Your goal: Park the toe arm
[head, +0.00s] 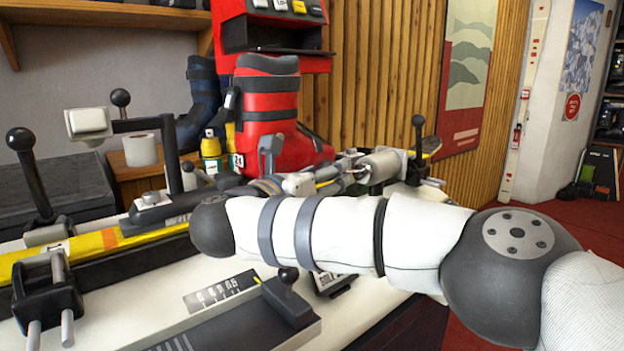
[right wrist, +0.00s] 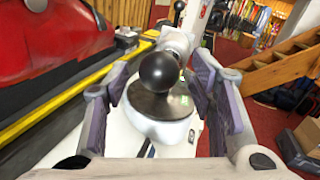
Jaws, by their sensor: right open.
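In the right wrist view, a black ball knob (right wrist: 158,72) stands over a dark disc on a white rounded base, with a pale cylinder just behind it. I take this to be the toe arm, but cannot be sure. My right gripper (right wrist: 160,105) is open, its purple-padded fingers apart on either side of the knob. In the head view, my right gripper (head: 335,178) is partly hidden by my own arm, near a pale metal cylinder (head: 382,166). The knob between the fingers is not clear there. My left gripper is not in view.
A red ski boot (head: 268,105) stands behind my right arm. A yellow ski (head: 95,243) lies along the bench. Black-knobbed levers stand at the left (head: 22,140) and beyond the cylinder (head: 417,122). A small lever (head: 288,275) is on the front panel. Red floor is free at right.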

